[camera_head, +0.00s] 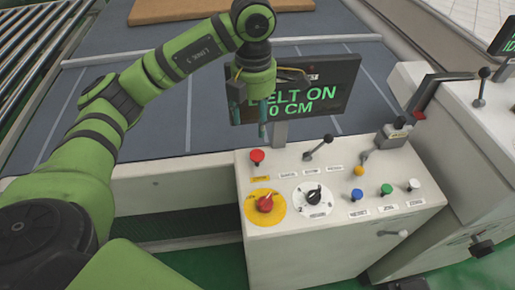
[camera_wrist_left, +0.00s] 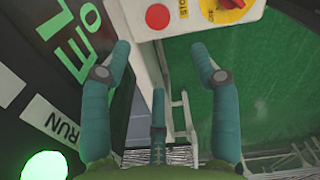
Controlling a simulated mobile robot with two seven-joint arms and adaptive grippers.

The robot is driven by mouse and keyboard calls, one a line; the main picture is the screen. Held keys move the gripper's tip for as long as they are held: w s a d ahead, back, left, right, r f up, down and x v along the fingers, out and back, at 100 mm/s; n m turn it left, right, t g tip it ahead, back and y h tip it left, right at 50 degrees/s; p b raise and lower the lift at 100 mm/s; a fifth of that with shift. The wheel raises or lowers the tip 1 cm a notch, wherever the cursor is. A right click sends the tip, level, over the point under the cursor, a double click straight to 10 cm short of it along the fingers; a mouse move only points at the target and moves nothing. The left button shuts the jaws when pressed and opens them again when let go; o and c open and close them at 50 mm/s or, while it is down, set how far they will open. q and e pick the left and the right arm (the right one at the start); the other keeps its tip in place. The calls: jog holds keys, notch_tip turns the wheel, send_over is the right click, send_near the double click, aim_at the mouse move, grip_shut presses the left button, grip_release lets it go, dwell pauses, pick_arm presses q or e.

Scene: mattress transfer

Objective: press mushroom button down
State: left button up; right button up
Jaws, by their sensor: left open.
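My left gripper (camera_head: 252,115) is open and empty, in front of the display's left part and apart from both buttons. Its teal fingers (camera_wrist_left: 162,58) are spread in the left wrist view. My right gripper is not in view.
A display reading "BELT ON" (camera_head: 310,88) stands behind the panel. A lever (camera_head: 318,147), a black selector on a white disc (camera_head: 314,197), and several coloured buttons share the panel. A larger lever (camera_head: 398,124) rises at the right. Grey belt (camera_head: 150,140) lies behind.

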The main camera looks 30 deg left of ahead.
pick_arm(q)
notch_tip(320, 180, down, 4)
send_over(256, 155)
notch_tip(256, 155, down, 4)
jog(key=shift+s+f, duration=0.1)
jog(key=shift+s, duration=0.05)
notch_tip(256, 155, down, 4)
jog(key=shift+r+p, duration=0.25)
jog(key=shift+p, duration=0.55)
jog(key=shift+f, duration=0.5)
grip_shut()
jog(key=shift+f, duration=0.1)
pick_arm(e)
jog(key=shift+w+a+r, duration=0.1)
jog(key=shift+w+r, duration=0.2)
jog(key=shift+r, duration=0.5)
